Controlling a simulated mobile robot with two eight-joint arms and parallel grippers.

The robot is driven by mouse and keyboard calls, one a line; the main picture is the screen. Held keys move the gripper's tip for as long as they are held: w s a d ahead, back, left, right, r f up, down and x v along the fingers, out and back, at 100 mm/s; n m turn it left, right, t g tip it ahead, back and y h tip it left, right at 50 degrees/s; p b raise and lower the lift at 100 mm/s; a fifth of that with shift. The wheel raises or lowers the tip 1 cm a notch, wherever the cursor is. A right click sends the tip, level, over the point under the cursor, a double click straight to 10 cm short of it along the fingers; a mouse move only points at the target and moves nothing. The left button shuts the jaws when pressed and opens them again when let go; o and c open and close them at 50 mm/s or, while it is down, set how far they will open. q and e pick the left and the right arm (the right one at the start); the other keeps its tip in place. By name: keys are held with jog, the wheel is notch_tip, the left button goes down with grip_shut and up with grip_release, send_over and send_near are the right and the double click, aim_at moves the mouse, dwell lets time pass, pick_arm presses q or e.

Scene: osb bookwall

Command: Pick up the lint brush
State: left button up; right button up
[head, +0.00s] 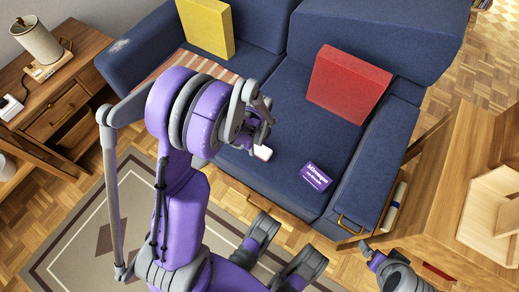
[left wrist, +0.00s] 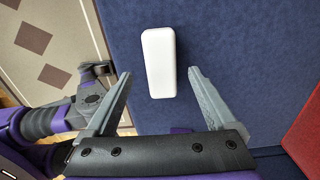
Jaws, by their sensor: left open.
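A white oblong block with rounded corners, which looks like the lint brush, lies on the blue sofa seat. It shows whole in the left wrist view (left wrist: 158,62), and in the head view a small part of it (head: 263,153) shows beside my left gripper (head: 258,128). My left gripper is open above the seat; in the left wrist view its fingers (left wrist: 158,82) stand either side of the block's near end, with gaps on both sides. A small part of my right gripper (head: 369,251) shows low in the head view, its jaws unclear.
A purple box (head: 315,176) lies on the seat to the right of the brush. A red cushion (head: 347,84) and a yellow cushion (head: 206,27) rest against the backrest. Wooden furniture (head: 450,207) stands at the right, a side table (head: 52,118) at the left.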

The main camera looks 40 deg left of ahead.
aim_at(259, 147)
pick_arm(q)
notch_tip(259, 147, down, 5)
jog(key=shift+w+r+b, duration=0.1)
jog(key=shift+b, duration=0.75)
jog(key=shift+r, duration=0.1)
grip_shut()
notch_tip(259, 147, up, 10)
jog(key=p, duration=0.3)
